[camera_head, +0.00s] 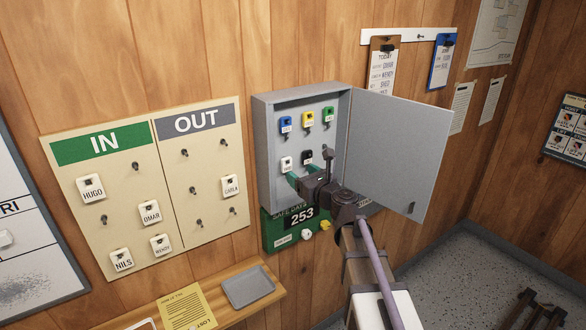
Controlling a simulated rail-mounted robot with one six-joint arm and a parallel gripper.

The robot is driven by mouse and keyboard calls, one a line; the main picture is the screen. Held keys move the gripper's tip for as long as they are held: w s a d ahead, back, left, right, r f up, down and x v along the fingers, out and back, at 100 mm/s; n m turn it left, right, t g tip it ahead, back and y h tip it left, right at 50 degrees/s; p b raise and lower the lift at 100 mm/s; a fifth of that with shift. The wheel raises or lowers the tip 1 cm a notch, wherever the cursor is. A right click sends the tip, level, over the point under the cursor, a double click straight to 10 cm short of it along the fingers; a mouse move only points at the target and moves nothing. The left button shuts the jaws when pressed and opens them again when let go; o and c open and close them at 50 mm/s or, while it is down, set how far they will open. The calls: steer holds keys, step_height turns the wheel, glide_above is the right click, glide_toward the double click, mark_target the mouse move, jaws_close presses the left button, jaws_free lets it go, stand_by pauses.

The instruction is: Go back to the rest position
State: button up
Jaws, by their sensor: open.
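My gripper (301,174) is at the lower part of the open grey key cabinet (263,142) on the wood wall, in front of its lower row of keys. Its jaws are open, with greenish fingers. A white key tag (287,163) hangs just above and left of the fingers, and a black key tag (307,157) is close above them. I cannot tell whether the fingers touch either tag. My gripper and arm hide part of the cabinet's lower right. Blue (286,125), yellow (308,119) and green (327,116) tags hang in the upper row.
The cabinet door (398,145) stands open to the right, close beside my arm. A green sign (280,231) reading 253 is below the cabinet. An IN/OUT board (120,200) with name tags hangs left. A shelf below holds a grey tray (248,287) and a yellow sheet (187,308).

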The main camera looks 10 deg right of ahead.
steer(key=s+f+n+g+h+b, duration=0.3)
steer(key=s+f+n+g, duration=0.5)
steer(key=s+f+n, duration=0.3)
steer(key=s+a+f+n+g+h+b, duration=0.1)
steer(key=s+f+n+g+h, duration=0.3)
steer(key=n, duration=1.6)
steer(key=s+f+g+b, duration=0.1)
steer(key=s+f+g, duration=0.3)
steer(key=s+f, duration=0.4)
steer(key=shift+s+g+b, duration=0.3)
steer(key=shift+s+b, duration=0.1)
steer(key=shift+s, duration=1.45)
steer(key=shift+a, duration=0.15)
